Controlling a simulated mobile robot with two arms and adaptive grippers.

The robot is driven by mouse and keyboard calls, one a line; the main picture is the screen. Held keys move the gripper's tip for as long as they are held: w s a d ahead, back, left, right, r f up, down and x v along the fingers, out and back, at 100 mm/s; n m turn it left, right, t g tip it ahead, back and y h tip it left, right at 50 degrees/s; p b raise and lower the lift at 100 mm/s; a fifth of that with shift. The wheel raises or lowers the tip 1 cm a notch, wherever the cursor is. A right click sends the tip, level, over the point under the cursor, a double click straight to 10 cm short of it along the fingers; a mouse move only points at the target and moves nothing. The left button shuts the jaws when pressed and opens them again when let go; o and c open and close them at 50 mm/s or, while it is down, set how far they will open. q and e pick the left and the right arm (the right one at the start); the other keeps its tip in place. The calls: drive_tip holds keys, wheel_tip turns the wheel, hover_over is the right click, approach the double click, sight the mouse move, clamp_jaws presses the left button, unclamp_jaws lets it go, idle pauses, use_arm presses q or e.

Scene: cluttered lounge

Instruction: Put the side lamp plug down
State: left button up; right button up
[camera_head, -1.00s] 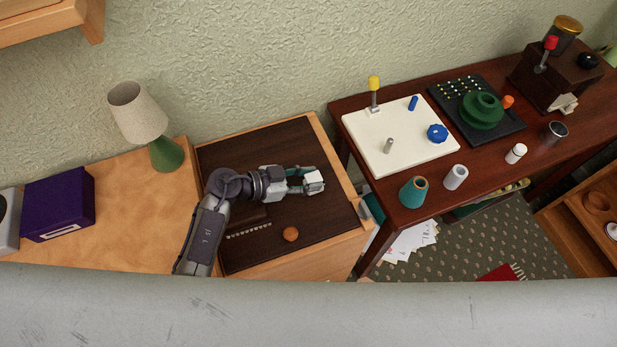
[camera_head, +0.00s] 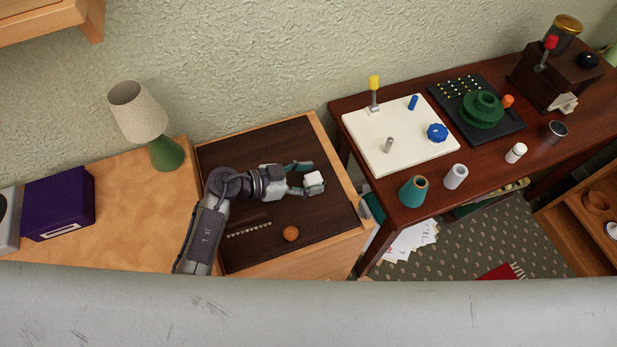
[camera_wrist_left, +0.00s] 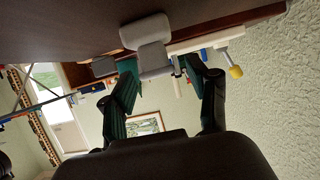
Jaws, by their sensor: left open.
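The white plug (camera_head: 314,180) sits on or just over the dark brown top (camera_head: 262,152) of the wooden cabinet, near its right side. My left gripper (camera_head: 309,179) is open, with its fingers apart around the plug's place. In the left wrist view the pale plug (camera_wrist_left: 147,42) lies between and beyond the spread green fingers (camera_wrist_left: 158,76), against the dark surface. I cannot tell whether a finger still touches it. The side lamp (camera_head: 140,118), with a cream shade and green base, stands on the light wood at the left. My right gripper is not in view.
An orange ball (camera_head: 291,233) and a dark brown object with a pale toothed edge (camera_head: 250,230) lie near my arm. A purple box (camera_head: 58,202) is at the left. The red-brown table (camera_head: 400,211) at the right holds a white board (camera_head: 365,135) and a teal vase (camera_head: 413,192).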

use_arm(q)
drive_tip(key=v, duration=1.2)
